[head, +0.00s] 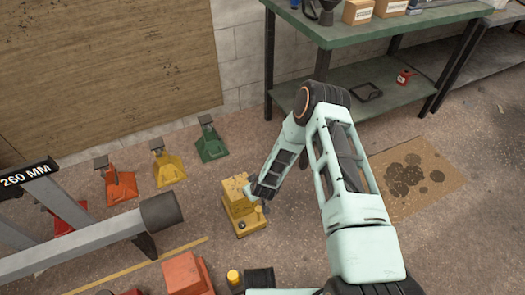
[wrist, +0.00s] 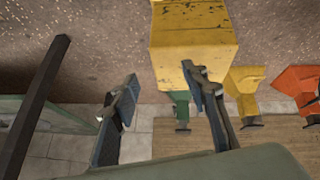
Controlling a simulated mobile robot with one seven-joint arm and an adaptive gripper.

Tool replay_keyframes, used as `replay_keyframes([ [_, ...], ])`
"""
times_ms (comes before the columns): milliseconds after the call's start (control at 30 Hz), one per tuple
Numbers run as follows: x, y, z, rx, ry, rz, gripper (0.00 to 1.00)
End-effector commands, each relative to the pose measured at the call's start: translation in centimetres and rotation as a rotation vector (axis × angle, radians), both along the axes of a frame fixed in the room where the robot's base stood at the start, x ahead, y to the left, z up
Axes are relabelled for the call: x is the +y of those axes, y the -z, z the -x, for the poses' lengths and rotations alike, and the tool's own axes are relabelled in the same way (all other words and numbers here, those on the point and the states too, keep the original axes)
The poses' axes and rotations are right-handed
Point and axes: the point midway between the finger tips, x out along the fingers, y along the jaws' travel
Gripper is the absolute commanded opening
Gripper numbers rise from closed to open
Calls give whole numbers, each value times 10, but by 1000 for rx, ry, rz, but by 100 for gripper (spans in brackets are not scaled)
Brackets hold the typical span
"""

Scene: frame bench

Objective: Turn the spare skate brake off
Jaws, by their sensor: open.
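A yellow block-shaped unit on a low yellow base (head: 243,224) stands on the floor near the middle of the head view. I take it for the skate, but no label on it is readable. In the wrist view a worn yellow block (wrist: 192,38) fills the top middle. My gripper (head: 257,190) is at the block's right side in the head view. In the wrist view my gripper (wrist: 160,80) is open with nothing between its fingers. One finger overlaps the block's lower edge; I cannot tell if they touch. The brake and its setting are not clearly visible.
Orange (head: 121,187), yellow (head: 169,170) and green (head: 211,145) stands are at the back left. A grey beam (head: 90,248) lies at the left. A red-orange block (head: 187,274) sits in front. A green workbench (head: 375,28) is behind. Stained cardboard (head: 425,172) lies at the right.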

Motion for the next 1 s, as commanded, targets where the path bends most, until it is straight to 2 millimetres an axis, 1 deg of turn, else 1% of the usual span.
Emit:
replay_keyframes([
  [33, -3, -10, -9, -18, -12, 6, 41],
  [200, -12, -32, -35, -69, -48, 32, 41],
  [500, -29, -73, -77, -154, -111, 82, 41],
  [600, -34, -85, -88, -176, -127, 97, 41],
  [800, -40, -100, -102, -204, -151, 117, 41],
  [1000, -42, -104, -106, -213, -159, 124, 41],
])
